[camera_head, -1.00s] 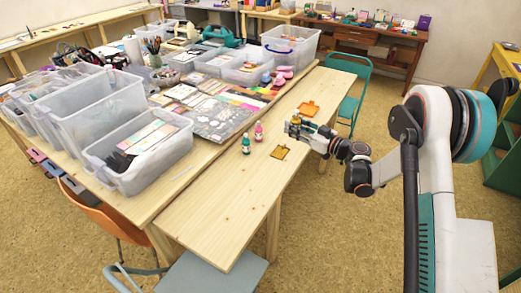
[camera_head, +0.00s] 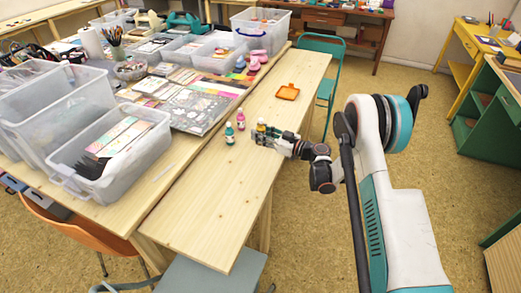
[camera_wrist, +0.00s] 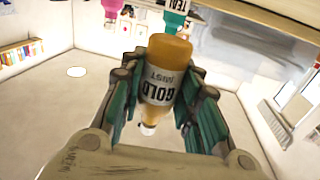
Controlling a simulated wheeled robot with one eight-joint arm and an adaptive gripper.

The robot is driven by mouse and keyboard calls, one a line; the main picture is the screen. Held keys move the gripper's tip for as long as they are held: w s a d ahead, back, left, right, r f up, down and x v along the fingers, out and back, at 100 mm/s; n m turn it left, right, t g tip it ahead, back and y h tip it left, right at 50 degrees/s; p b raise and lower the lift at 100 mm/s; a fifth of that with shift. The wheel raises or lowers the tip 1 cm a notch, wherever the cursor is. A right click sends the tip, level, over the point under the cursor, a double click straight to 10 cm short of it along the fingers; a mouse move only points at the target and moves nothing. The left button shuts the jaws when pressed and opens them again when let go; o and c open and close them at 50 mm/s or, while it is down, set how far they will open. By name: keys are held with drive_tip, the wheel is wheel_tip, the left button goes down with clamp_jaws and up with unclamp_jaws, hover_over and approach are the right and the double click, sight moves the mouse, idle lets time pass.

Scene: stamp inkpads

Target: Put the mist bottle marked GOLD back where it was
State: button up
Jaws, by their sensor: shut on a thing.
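The mist bottle marked GOLD (camera_head: 261,126) is amber with a white label. In the wrist view the bottle (camera_wrist: 166,60) stands between the teal fingers, its lettering upside down in the picture. My gripper (camera_head: 262,136) is shut on it, low over the narrow wooden table (camera_head: 215,190); I cannot tell whether its base touches. The green one's TEAL label (camera_wrist: 175,17) shows in the wrist view. The small golden square seen earlier is hidden by my gripper.
An orange open inkpad (camera_head: 288,92) lies farther back on the narrow table. The larger table at left holds clear bins (camera_head: 115,160) and papers (camera_head: 190,108). The narrow table's near part is bare. A teal chair (camera_head: 325,75) stands beyond.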

wheel_tip(320, 180, down, 7)
drive_tip(key=shift+r+b, duration=0.2)
drive_tip(key=shift+b, duration=0.8)
drive_tip(key=shift+r, duration=0.1)
drive_tip(key=o, duration=1.2)
